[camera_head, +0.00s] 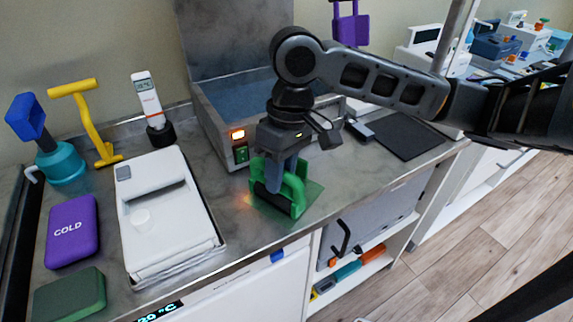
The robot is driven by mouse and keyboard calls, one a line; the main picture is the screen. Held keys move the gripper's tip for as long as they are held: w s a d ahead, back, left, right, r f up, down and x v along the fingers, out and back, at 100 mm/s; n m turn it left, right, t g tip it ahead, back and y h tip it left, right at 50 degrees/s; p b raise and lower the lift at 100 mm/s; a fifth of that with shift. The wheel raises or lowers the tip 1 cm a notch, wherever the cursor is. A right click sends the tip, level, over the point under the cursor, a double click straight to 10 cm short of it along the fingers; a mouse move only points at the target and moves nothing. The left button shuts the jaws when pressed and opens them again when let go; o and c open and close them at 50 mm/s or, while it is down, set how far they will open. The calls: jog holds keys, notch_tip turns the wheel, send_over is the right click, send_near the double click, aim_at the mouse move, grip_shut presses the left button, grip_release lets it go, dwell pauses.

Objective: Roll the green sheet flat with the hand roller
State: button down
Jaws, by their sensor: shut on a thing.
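My gripper (280,172) points down and is shut on the green hand roller (292,192), near the front edge of the counter. The roller has a green frame, and a dark cylinder shows at its lower left side. The green sheet (313,192) is thin and see-through and lies on the counter under the roller. Its right corner and front edge show; the roller hides much of the rest. I cannot tell whether the roller presses on the sheet or hovers just above it.
A steel water bath (215,118) stands behind the roller. A dark mat (400,135) lies to the right.

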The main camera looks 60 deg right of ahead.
jog(key=shift+w+a, duration=0.1)
jog(key=shift+a, duration=0.65)
jog(key=shift+s+d, duration=0.15)
jog(key=shift+d, duration=1)
jog(key=shift+s+d, duration=0.2)
jog(key=shift+d, duration=0.95)
jog(key=shift+s+d, duration=0.15)
jog(key=shift+d, duration=1)
jog(key=shift+w+a+p, duration=0.2)
jog(key=shift+a+p, duration=0.05)
jog(key=shift+a, duration=0.9)
jog(key=shift+w+a+p, duration=0.15)
jog(key=shift+a+p, duration=0.1)
jog(key=shift+a, duration=0.9)
jog(key=shift+w+a+p, duration=0.2)
jog(key=shift+a+p, duration=0.05)
jog(key=shift+a, duration=0.9)
jog(key=shift+s+d+b, duration=0.15)
jog(key=shift+s+d, duration=0.05)
jog(key=shift+d, duration=0.95)
jog(key=shift+s+d+b, duration=0.15)
jog(key=shift+s+d, duration=0.05)
jog(key=shift+d, duration=1)
jog(key=shift+s+d+b, duration=0.15)
jog(key=shift+s+d, duration=0.05)
jog(key=shift+d, duration=0.95)
notch_tip(320, 180, up, 8)
jog(key=p, duration=0.7)
